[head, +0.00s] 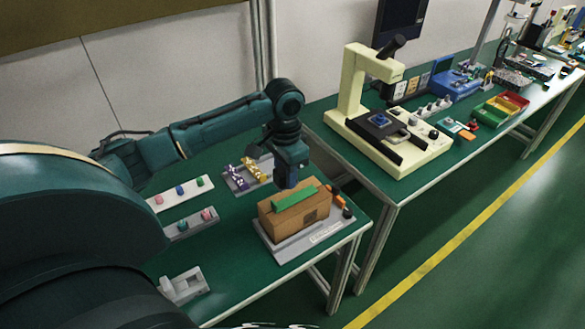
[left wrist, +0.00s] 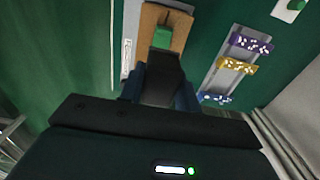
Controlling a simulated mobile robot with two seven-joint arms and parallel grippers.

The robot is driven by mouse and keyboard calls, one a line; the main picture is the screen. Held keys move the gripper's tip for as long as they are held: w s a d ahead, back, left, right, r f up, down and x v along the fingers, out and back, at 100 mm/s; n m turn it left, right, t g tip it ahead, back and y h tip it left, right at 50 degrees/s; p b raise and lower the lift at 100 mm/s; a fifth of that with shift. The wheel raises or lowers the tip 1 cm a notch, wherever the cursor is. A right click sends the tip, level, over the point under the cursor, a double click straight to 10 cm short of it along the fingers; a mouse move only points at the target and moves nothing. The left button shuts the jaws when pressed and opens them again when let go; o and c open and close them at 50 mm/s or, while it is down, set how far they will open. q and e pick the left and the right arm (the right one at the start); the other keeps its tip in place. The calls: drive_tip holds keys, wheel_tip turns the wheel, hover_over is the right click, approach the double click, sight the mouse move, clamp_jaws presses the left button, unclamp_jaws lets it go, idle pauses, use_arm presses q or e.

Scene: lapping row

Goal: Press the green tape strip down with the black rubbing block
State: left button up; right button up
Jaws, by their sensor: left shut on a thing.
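A brown cardboard box (head: 290,218) sits on a grey plate near the front corner of the bench. The green tape strip (head: 295,197) lies along its top; it also shows in the left wrist view (left wrist: 162,38). My left gripper (head: 289,182) points down at the far side of the box top, close to the strip. In the left wrist view the black rubbing block (left wrist: 164,79) is between its fingers, covering part of the box and strip. Whether the block touches the tape cannot be told. My right gripper is not in view.
A rack with purple and gold pieces (head: 248,173) stands behind the box. White and grey trays (head: 181,194) with small coloured parts lie to the left, with a grey fixture (head: 184,286) in front. A cream press-like machine (head: 350,100) stands on the neighbouring bench.

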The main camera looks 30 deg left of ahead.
sight(287, 202)
use_arm(q)
drive_tip(key=shift+f, duration=3)
drive_tip(key=shift+f, duration=0.55)
drive_tip(key=shift+r, duration=3.55)
